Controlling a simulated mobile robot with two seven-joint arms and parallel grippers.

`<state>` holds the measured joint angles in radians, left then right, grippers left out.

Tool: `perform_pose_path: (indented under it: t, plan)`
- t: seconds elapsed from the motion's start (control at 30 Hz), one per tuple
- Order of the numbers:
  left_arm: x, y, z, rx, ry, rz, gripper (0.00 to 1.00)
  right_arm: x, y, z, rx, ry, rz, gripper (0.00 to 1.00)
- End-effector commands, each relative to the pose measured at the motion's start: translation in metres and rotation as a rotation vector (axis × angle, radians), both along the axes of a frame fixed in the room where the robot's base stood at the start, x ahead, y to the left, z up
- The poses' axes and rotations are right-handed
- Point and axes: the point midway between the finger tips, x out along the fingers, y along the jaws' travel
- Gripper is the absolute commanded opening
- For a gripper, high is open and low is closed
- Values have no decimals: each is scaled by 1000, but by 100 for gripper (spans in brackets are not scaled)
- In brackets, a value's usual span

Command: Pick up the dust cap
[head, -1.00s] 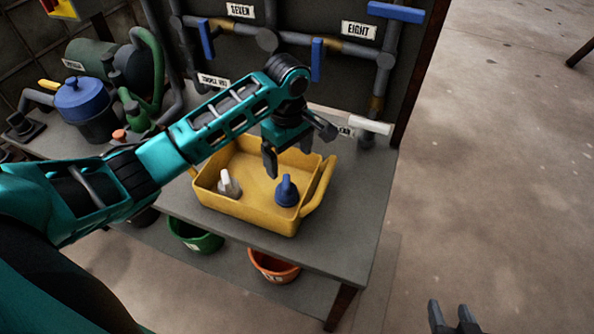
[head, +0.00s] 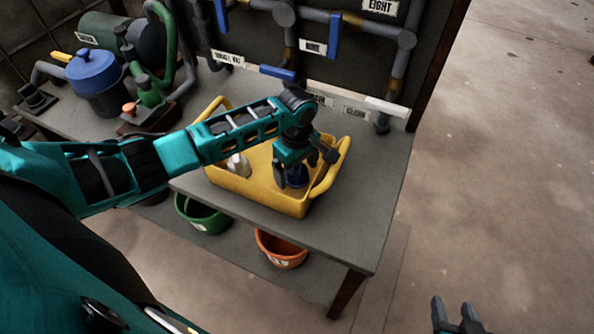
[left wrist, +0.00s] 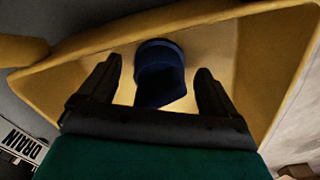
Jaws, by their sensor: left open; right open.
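The blue cap (head: 297,181), the likely dust cap, has a raised grip and stands in a yellow tray (head: 256,193) on the bench. A white cap-like piece (head: 238,166) stands left of it in the same tray. My left gripper (head: 294,174) is open, pointing down over the blue cap and partly hiding it. In the left wrist view the blue cap (left wrist: 160,75) lies between the two open fingers, with a gap visible on each side. My right gripper (head: 458,314) is open and empty, low at the right, away from the bench.
The bench (head: 378,215) carries a blue-lidded pot (head: 97,80) and a green pump (head: 150,95) at the left. Pipes with blue handles (head: 334,36) rise behind the tray. A green bucket (head: 203,218) and an orange bucket (head: 281,250) are below. The floor at right is clear.

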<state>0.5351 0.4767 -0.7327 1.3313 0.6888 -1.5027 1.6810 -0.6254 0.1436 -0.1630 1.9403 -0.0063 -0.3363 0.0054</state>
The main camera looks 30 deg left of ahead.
Motion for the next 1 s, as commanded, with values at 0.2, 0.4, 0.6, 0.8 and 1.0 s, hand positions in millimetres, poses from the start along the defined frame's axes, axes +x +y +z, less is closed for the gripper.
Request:
perform_pose_path:
  t: [0.2,0.4,0.6,0.8,1.0]
  plan:
    - [0,0,-6,-1,-2,-1,92,2,0,0,0,-5,1,50]
    - [0,0,-6,-1,-2,-1,81,2,0,0,0,-5,1,50]
    - [0,0,-6,-1,-2,-1,62,2,0,0,0,-4,1,50]
    - [0,0,-6,-1,-2,-1,43,1,0,-1,1,-3,0,50]
    - [1,-1,-5,-1,-2,-1,31,0,0,-1,0,0,0,50]
